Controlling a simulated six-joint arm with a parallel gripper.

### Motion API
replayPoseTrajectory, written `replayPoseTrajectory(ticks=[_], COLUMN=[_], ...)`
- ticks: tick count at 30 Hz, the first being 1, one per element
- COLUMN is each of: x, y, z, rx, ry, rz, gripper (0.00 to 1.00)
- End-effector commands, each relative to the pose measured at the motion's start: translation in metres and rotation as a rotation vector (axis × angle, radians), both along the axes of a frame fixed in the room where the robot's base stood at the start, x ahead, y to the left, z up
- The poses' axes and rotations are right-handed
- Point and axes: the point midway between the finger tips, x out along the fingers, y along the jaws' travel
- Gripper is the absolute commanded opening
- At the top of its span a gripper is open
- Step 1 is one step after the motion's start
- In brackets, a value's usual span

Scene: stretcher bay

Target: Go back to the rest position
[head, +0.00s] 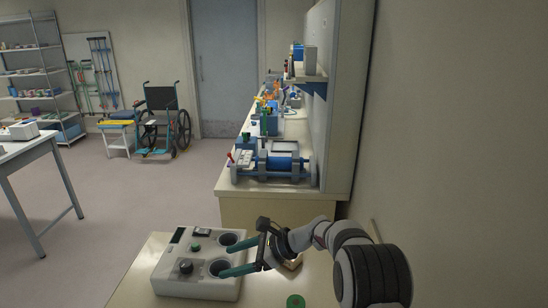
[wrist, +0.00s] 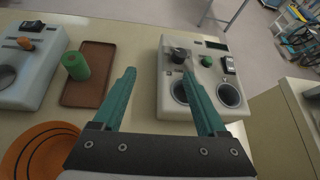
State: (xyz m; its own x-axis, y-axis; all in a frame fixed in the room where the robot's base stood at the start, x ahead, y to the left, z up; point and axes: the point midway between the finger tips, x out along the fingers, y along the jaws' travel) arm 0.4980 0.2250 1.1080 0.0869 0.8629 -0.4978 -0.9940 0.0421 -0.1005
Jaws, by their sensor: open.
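My gripper (head: 229,257) is open, its two teal fingers spread and pointing left in the head view. It is above the right part of a white control box (head: 170,282) on the table. The white box (wrist: 206,70) has two round dark wells, a black knob, a green button and a switch. The right finger overlaps the box in the wrist view. I cannot tell how high above it the finger is.
A brown tray (wrist: 77,98) bears a green cylinder (wrist: 76,66). Left of it stands another pale device (wrist: 40,60) with an orange knob. An orange round dish (wrist: 22,165) lies nearer. A cabinet (head: 262,210) with blue equipment stands beyond the table (head: 130,285), with a wall on the right.

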Motion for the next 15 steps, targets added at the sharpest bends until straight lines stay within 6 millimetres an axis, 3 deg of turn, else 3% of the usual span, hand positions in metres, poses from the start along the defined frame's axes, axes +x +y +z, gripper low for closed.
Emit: replayPoseTrajectory(ticks=[1,3,5,6,9,12,15], x=[-0.03,-0.085,-0.137,-0.173,-0.258,-0.321,-0.356], y=[-0.013,-0.037,-0.06,-0.078,-0.122,-0.158,-0.181], z=[0.028,0.055,0.07,0.076,0.075,0.061,0.047], rx=[-0.075,-0.205,-0.318,-0.396,-0.579,-0.72,-0.806], ry=[-0.073,-0.174,-0.257,-0.31,-0.415,-0.478,-0.506], rz=[0.075,0.209,0.33,0.413,0.615,0.777,0.881], gripper=[0.75,0.75,0.75,0.75,0.75,0.75,0.75])
